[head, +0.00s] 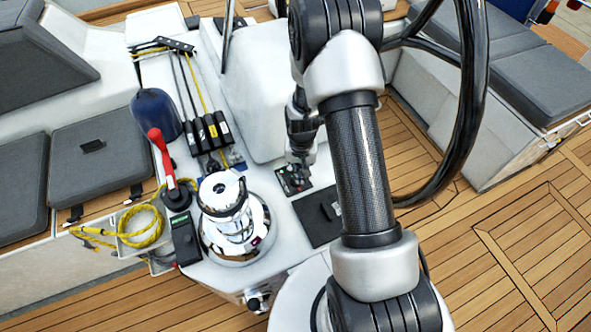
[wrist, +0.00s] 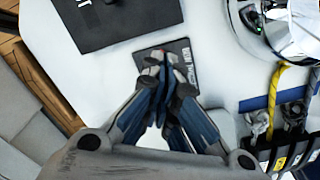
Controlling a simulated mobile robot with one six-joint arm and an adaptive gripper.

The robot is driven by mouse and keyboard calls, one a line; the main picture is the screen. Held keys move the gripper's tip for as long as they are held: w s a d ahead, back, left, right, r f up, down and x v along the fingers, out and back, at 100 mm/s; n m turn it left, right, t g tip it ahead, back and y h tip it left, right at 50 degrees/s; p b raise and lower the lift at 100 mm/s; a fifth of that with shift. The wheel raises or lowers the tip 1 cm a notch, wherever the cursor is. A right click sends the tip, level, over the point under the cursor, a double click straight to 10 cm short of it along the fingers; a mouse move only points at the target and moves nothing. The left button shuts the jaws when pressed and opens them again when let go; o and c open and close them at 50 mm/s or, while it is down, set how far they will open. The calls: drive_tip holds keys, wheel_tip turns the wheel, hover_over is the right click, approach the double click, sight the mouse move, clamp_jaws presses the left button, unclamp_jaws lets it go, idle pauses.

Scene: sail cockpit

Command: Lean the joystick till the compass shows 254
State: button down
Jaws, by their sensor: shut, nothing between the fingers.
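The joystick's likely place is a small dark control panel (head: 294,181) on the white console, just right of the chrome winch. It also shows in the wrist view (wrist: 183,54), partly covered by my fingers. The joystick stick itself cannot be made out; my fingertips hide the middle of the panel. My gripper (head: 298,163) points down over this panel, and in the wrist view (wrist: 158,80) its fingers are closed together with nothing between them. Whether they touch the stick is unclear. No readable compass shows in either view.
A chrome winch (head: 237,222) stands left of the panel, with a red-handled lever (head: 162,158) and rope clutches (head: 207,132) beyond it. A dark square plate (head: 318,217) lies nearer on the console. The black steering wheel rim (head: 470,110) curves at the right.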

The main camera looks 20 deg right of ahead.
drive_tip(key=shift+f, duration=0.15)
drive_tip(key=shift+f+b, duration=1.45)
drive_tip(key=shift+f, duration=0.25)
drive_tip(key=shift+w, duration=0.85)
drive_tip(key=shift+s, duration=0.1)
idle(2.0)
drive_tip(key=shift+s, duration=1.95)
drive_tip(key=shift+r, duration=0.1)
wheel_tip(320, 180, up, 7)
drive_tip(key=p, duration=0.5)
